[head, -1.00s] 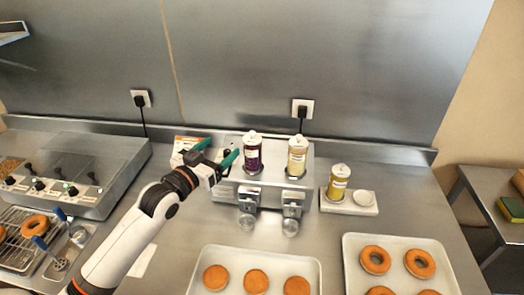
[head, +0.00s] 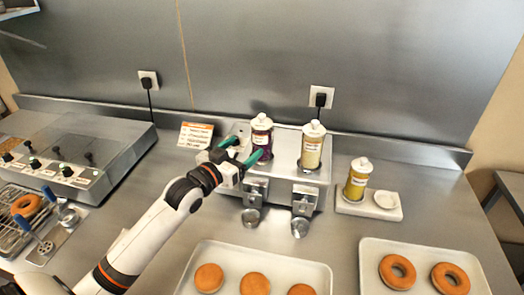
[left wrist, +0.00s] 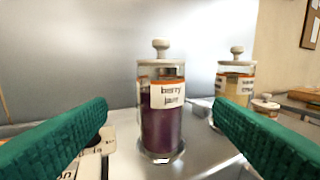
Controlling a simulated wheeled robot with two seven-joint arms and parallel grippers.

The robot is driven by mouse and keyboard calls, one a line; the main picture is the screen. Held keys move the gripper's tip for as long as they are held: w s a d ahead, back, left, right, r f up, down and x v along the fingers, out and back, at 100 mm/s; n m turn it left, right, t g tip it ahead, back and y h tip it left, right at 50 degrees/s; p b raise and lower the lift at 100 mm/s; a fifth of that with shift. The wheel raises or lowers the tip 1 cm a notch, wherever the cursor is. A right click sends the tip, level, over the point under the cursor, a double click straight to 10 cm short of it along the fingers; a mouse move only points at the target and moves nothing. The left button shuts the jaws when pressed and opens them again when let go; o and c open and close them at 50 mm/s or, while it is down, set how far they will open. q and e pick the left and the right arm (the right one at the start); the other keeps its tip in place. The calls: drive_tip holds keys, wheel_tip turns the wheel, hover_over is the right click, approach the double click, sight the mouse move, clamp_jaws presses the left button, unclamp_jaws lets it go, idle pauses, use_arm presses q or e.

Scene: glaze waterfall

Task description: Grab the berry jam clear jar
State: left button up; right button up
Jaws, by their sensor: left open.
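The berry jam clear jar (head: 262,134) holds dark purple jam and has a white lid with a knob. It stands upright on the metal dispenser at the back. It also shows in the left wrist view (left wrist: 162,122), its "berry jam" label facing the camera. My left gripper (head: 243,153) is open, its green fingers pointing at the jar from the left. In the left wrist view the fingers (left wrist: 160,140) spread to either side with the jar beyond and between them, and a gap on each side. My right gripper is not in view.
A cream-coloured jar (head: 312,145) stands right of the berry jar on the dispenser (head: 284,166). A yellow jar (head: 357,178) stands on a small white tray (head: 345,208) further right. A printed card (head: 195,135) is behind my left gripper. Doughnut trays lie in front.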

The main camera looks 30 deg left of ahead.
sight(255, 137)
use_arm(q)
drive_tip(key=w, duration=0.1)
drive_tip(key=w+p, duration=0.1)
drive_tip(key=w, duration=0.2)
drive_tip(key=shift+w+d+r, duration=0.25)
drive_tip(key=shift+w+d, duration=0.05)
drive_tip(key=shift+w+d+f+p, duration=0.1)
drive_tip(key=shift+w+p, duration=0.2)
drive_tip(key=shift+w, duration=0.25)
drive_tip(key=shift+w+p, duration=0.3)
drive_tip(key=w, duration=0.1)
drive_tip(key=w+p, duration=0.1)
drive_tip(key=w, duration=0.1)
drive_tip(key=shift+w+d, duration=0.15)
drive_tip(key=shift+d, duration=0.15)
drive_tip(key=shift+w+d+f+p, duration=0.15)
drive_tip(key=shift+w+p, duration=0.15)
drive_tip(key=shift+w, duration=0.25)
drive_tip(key=shift+s, duration=0.1)
drive_tip(key=shift+c, duration=0.8)
drive_tip(key=c, duration=1.2)
